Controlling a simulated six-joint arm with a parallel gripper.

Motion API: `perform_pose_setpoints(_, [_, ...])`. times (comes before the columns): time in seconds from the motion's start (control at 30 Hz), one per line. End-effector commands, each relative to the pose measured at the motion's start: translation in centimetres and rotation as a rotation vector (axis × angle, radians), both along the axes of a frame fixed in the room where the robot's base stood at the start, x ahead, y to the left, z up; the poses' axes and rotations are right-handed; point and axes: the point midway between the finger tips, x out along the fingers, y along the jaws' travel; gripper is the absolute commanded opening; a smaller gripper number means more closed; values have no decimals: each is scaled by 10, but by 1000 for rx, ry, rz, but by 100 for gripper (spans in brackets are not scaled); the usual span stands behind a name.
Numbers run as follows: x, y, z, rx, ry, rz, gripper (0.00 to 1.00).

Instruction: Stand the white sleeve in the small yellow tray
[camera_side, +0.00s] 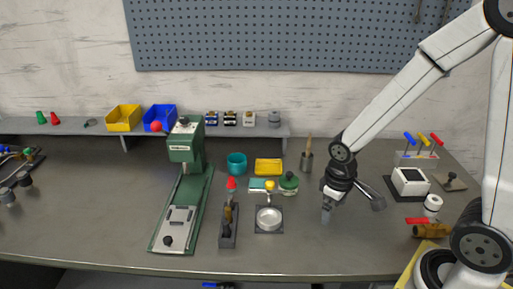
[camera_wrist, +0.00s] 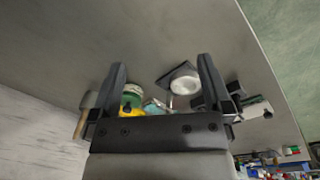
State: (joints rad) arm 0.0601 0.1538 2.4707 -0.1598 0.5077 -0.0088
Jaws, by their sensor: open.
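A short white cylinder with a dark top opening (camera_side: 432,204), which looks like the white sleeve, stands at the right of the bench by a brass valve. The small yellow tray (camera_side: 268,168) sits mid-bench, below the shelf. I cannot make out anything in it. My gripper (camera_side: 326,216) points down over bare bench between the two, right of the round dish. In the wrist view my gripper (camera_wrist: 161,72) has its fingers spread, with nothing held between them. A yellow patch (camera_wrist: 131,113) behind its palm may be the tray. The white cylinder is not visible in that view.
A green jar (camera_side: 288,182), a teal pot (camera_side: 237,163) and a round dish on a dark plate (camera_side: 269,219) stand near the tray. The brass valve (camera_side: 431,231) has a red handle. A white box (camera_side: 410,181) stands behind the cylinder.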

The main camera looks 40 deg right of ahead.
Motion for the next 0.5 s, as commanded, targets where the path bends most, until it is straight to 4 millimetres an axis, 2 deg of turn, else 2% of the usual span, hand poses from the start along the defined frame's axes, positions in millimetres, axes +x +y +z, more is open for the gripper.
perform_pose_setpoints(0.2, [7, 25, 20, 69, -179, -59, 100])
perform_pose_setpoints(0.5, [9, 31, 26, 90, -227, -80, 100])
